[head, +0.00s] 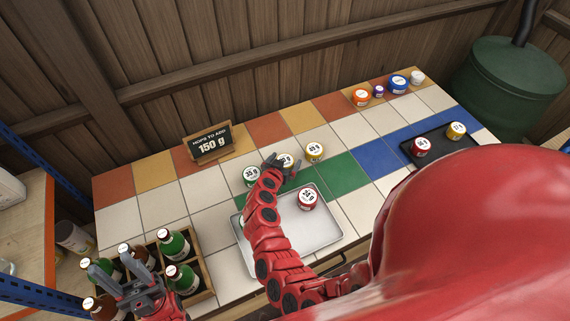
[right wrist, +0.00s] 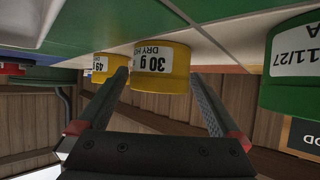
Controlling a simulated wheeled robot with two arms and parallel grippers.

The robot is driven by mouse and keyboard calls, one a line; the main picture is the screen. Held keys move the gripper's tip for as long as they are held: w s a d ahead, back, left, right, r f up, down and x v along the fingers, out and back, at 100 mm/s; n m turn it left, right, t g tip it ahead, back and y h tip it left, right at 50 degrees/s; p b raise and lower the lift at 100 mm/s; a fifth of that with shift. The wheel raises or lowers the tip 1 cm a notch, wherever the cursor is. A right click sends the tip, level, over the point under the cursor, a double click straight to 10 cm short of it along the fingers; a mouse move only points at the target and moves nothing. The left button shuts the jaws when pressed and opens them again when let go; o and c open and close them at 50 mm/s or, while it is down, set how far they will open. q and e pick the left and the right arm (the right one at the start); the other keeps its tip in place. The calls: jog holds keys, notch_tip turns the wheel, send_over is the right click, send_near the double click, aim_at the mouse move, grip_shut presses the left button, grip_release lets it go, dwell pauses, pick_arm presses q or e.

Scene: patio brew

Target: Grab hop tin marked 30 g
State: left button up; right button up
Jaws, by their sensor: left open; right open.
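A yellow tin marked 30 g (right wrist: 153,73) appears upside down in the right wrist view, between the two open fingers of my right gripper (right wrist: 160,84). In the head view my right gripper (head: 277,161) is at a tin with a white lid (head: 288,160), in the row on the tiled table; its lid is partly hidden by the fingers. A yellow tin (head: 315,151) stands to its right and a green tin (head: 251,175) to its left. My left gripper (head: 118,274) is open over the bottle crate.
A metal tray (head: 325,237) with a red tin (head: 307,197) lies in front, partly under my right arm. A wooden crate (head: 205,274) holds several bottles. A dark tray (head: 440,147) with two tins is at the right. A sign reading 150 g (head: 211,144) stands behind.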

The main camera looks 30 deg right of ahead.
jog(key=c, duration=1.2)
jog(key=shift+c, duration=0.2)
jog(key=shift+r, duration=0.15)
